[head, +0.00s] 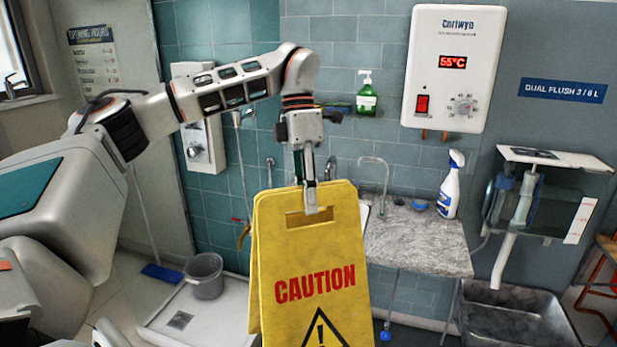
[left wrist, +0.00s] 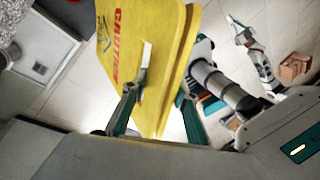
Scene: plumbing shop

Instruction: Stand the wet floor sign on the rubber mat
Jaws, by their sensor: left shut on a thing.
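The wet floor sign (head: 308,265) is a yellow two-panel board with red CAUTION lettering and a black triangle. It hangs upright in front of me in the head view, its lower end cut off by the frame. My left gripper (head: 311,205) is shut on the sign's top, at the handle slot. In the left wrist view the sign (left wrist: 145,60) lies between the fingers of my left gripper (left wrist: 155,105), and the panels are slightly apart. The rubber mat is not seen in either view.
A stone counter (head: 415,240) with a sink, tap and spray bottle (head: 450,185) stands behind the sign. A grey bucket (head: 204,276) is in the shower tray (head: 160,318) at left. A dark tub (head: 515,310) is at right. A cardboard box (left wrist: 294,67) lies on the tiled floor.

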